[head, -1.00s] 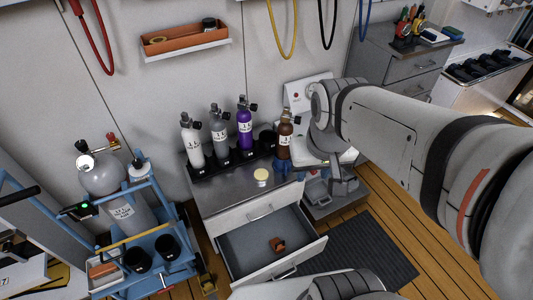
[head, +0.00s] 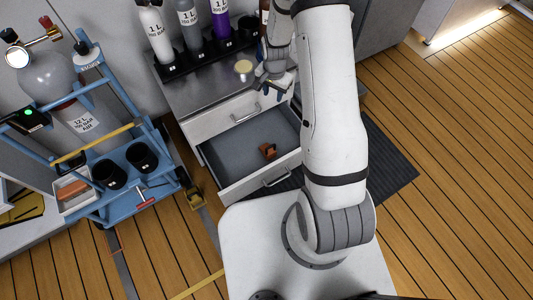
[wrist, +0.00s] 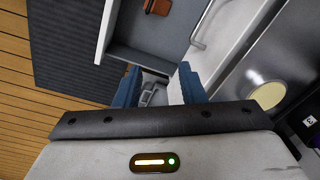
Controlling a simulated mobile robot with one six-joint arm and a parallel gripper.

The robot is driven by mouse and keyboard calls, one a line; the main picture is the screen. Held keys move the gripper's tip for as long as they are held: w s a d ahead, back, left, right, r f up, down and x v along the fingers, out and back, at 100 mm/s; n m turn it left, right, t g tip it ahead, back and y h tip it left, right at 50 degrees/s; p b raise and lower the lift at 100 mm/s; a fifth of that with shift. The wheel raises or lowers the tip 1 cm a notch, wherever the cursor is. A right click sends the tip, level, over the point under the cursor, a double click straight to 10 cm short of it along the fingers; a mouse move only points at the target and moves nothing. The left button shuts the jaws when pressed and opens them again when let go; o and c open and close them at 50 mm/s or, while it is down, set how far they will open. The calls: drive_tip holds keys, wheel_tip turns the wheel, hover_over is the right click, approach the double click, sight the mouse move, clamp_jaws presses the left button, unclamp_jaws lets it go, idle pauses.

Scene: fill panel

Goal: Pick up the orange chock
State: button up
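The orange chock (head: 267,151) is a small brown-orange block lying on the floor of an open drawer (head: 233,155). In the wrist view part of the chock (wrist: 157,6) shows at the top edge, cut off by the frame. My gripper (head: 273,86) is above the cabinet's front edge, behind and above the open drawer, apart from the chock. In the wrist view its two blue fingers stand wide apart with nothing between them, so my gripper (wrist: 157,83) is open and empty.
Labelled bottles (head: 188,22) stand in a black rack on the cabinet top, near a pale round disc (head: 243,67). A blue cylinder trolley (head: 120,160) stands left of the drawer. A dark ribbed mat (head: 385,160) lies to the right, with open wooden floor beyond.

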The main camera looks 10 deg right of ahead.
sight(275, 145)
drive_tip(key=f+m+b, duration=0.1)
drive_tip(key=f+b, duration=0.1)
drive_tip(key=f, duration=0.8)
drive_tip(key=s+f+m+b, duration=0.1)
drive_tip(key=f+b, duration=0.1)
drive_tip(key=f, duration=0.8)
drive_tip(key=f+m+b, duration=0.1)
drive_tip(key=f+b, duration=0.2)
drive_tip(key=f, duration=0.6)
drive_tip(key=shift+s+d+f+g, duration=0.15)
drive_tip(key=shift+s+f+g, duration=0.2)
drive_tip(key=shift+f+g, duration=0.05)
drive_tip(key=f+b, duration=0.2)
drive_tip(key=f, duration=0.3)
drive_tip(key=shift+s+d+f+b, duration=0.2)
drive_tip(key=shift+d+b, duration=0.2)
drive_tip(key=shift+r, duration=0.1)
clamp_jaws()
